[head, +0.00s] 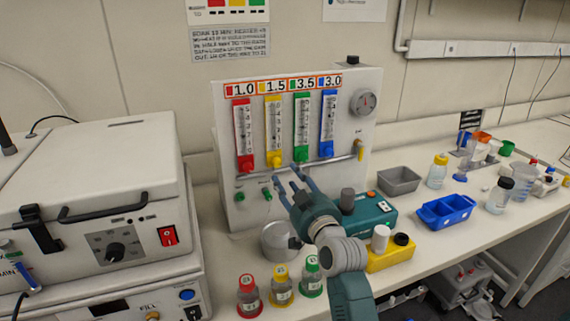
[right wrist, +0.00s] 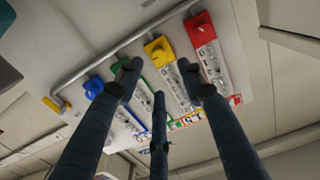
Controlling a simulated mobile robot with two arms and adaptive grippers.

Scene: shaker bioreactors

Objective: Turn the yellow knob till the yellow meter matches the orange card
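The yellow knob (head: 275,160) sits at the foot of the yellow meter (head: 273,125) on the white panel; the float's reading is too small to tell. The orange card (head: 272,86) above this meter reads 1.5. My right gripper (head: 288,178) is open and empty, just below and in front of the yellow and green knobs. In the right wrist view, the yellow knob (right wrist: 158,52) shows beyond the gap between two spread fingers (right wrist: 162,76). It appears apart from them. The green knob is partly hidden there by a finger. My left gripper is not in view.
The red knob (head: 246,163), green knob (head: 301,154) and blue knob (head: 326,150) flank the yellow one closely. A pipe (head: 340,160) runs along the knobs.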

